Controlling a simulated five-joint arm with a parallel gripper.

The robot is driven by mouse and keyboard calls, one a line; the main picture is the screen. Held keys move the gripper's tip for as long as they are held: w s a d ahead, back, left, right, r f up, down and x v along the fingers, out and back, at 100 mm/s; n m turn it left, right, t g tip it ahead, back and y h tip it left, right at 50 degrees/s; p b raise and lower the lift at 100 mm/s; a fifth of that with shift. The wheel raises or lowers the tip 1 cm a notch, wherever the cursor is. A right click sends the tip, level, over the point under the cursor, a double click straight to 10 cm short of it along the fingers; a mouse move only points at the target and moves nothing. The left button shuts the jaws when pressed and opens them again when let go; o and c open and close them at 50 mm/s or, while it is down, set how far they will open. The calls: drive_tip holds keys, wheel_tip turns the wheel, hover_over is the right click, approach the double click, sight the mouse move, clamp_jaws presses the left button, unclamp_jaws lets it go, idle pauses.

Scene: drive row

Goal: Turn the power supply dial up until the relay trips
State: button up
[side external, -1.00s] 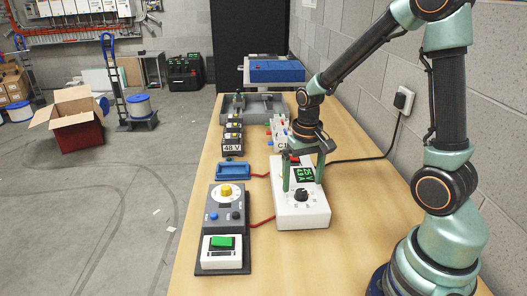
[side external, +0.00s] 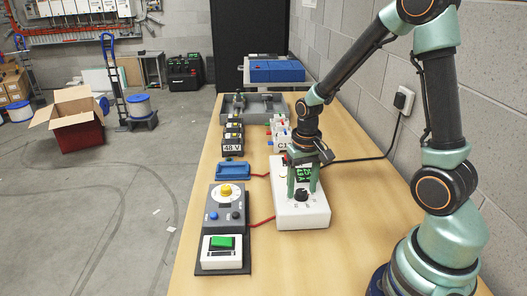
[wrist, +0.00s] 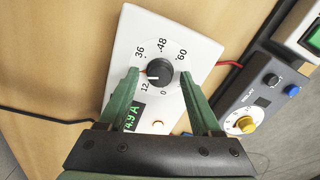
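The white power supply (side external: 312,218) stands on the bench, with its black dial (wrist: 160,72) on a scale from 0 to 60. The dial's mark appears to point between 12 and 36. Its green display (wrist: 133,117) reads 4.9 A in the wrist view, with the upper line hidden. My gripper (wrist: 160,76) is open, one green finger on either side of the dial, with gaps visible. In the side view my gripper (side external: 302,190) is low over the supply. The grey relay unit (side external: 212,218) has a yellow knob and blue and black buttons. A green-topped white switch box (side external: 222,254) is in front.
A blue tray (side external: 232,171) and a row of small meters, one marked 48 V (side external: 232,147), stand behind the relay. A red wire (side external: 262,221) joins relay and supply. A black cable (side external: 366,156) runs to the wall socket (side external: 402,100).

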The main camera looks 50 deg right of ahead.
sight(301, 192)
drive_tip(key=c, duration=0.7)
drive_tip(key=m, duration=0.4)
drive_tip(key=shift+m, duration=0.4)
drive_tip(key=shift+c, duration=0.2)
drive_tip(key=o, duration=0.7)
drive_tip(key=shift+m, duration=0.3)
drive_tip(key=o, duration=0.8)
drive_tip(key=shift+r, duration=0.1)
drive_tip(key=shift+r, duration=3.45)
